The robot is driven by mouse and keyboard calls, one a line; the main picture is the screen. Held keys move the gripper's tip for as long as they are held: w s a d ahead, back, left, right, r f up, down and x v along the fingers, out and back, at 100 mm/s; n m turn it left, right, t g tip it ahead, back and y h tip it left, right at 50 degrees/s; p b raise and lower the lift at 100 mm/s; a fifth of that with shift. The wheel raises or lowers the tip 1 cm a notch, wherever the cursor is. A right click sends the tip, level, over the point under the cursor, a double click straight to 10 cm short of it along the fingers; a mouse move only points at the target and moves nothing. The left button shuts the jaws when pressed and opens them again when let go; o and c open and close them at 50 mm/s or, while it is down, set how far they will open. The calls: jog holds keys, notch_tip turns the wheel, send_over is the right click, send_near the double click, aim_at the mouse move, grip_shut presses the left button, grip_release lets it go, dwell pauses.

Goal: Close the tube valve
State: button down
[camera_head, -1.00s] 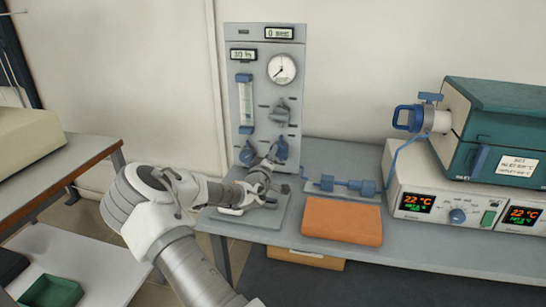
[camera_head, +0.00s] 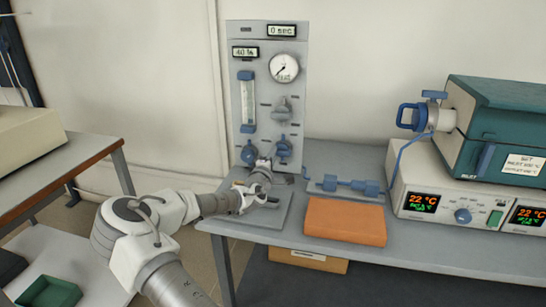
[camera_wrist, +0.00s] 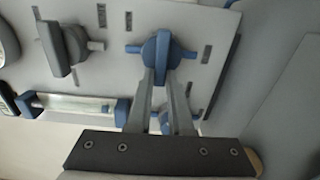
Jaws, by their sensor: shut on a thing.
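The upright grey panel (camera_head: 238,120) stands at the back of the bench. It bears a blue knob (camera_head: 283,147) at its lower right and another blue knob (camera_head: 249,153) at its lower left. A grey valve (camera_head: 282,112) sits above the right knob. My gripper (camera_head: 272,161) reaches the right knob from below. In the wrist view my gripper (camera_wrist: 161,72) has its two fingers close together on the right blue knob (camera_wrist: 163,46). The left knob (camera_wrist: 166,123) shows partly behind the fingers. The grey valve (camera_wrist: 62,46) is clear of them.
A flow tube (camera_head: 248,101), a round gauge (camera_head: 284,67) and small displays are on the panel. A blue fitting (camera_head: 345,186), an orange block (camera_head: 345,220) and a teal furnace (camera_head: 500,125) stand to the right. A beige device (camera_head: 30,140) is on the left table.

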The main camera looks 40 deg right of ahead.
dwell(0.3)
jog(key=c, duration=0.8)
grip_release()
jog(key=p+v, duration=0.2)
jog(key=v, duration=1.5)
jog(key=shift+s+a+p, duration=0.1)
jog(key=shift+s+p, duration=0.1)
jog(key=shift+p, duration=0.1)
